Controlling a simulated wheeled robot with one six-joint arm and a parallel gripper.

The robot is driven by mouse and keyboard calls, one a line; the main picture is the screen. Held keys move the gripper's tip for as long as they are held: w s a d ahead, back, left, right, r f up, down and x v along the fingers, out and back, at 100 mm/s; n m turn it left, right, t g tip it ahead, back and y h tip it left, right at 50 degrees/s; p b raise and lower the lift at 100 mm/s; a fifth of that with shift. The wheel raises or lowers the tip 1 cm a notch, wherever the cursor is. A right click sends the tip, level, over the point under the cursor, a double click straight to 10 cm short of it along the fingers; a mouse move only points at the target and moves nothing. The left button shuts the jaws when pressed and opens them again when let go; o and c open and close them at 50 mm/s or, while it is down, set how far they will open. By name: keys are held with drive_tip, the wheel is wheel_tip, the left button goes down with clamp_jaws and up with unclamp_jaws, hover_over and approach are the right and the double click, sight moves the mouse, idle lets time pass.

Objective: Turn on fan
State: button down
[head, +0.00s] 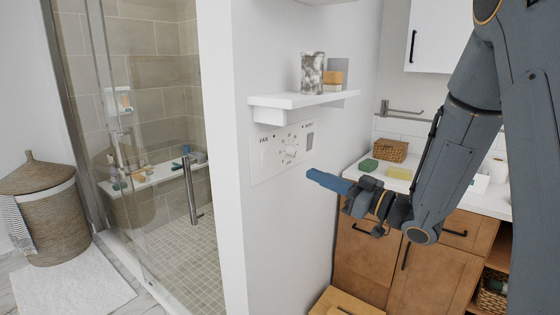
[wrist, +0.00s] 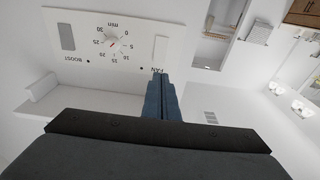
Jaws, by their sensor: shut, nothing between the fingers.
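A white wall panel (head: 284,152) carries a FAN rocker switch, a round timer dial (head: 290,153) and a BOOST switch (head: 310,141). In the wrist view the panel is upside down, with the FAN switch (wrist: 161,48), the dial (wrist: 113,43) and the grey BOOST switch (wrist: 67,37). My gripper (head: 311,174) is shut and empty, with its blue fingers pointing at the wall. In the wrist view the fingertips (wrist: 159,76) appear just under the FAN label, close to the FAN switch. I cannot tell whether they touch the panel.
A white shelf (head: 300,99) above the panel holds a patterned cup (head: 313,73) and small boxes. A counter (head: 487,200) with a basket (head: 390,150) and sponges is behind my arm. A glass shower (head: 150,130) and a wicker hamper (head: 45,215) are at left.

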sight(267, 154)
drive_tip(key=p+x, duration=0.4)
drive_tip(key=x, duration=1)
drive_tip(key=shift+p, duration=0.3)
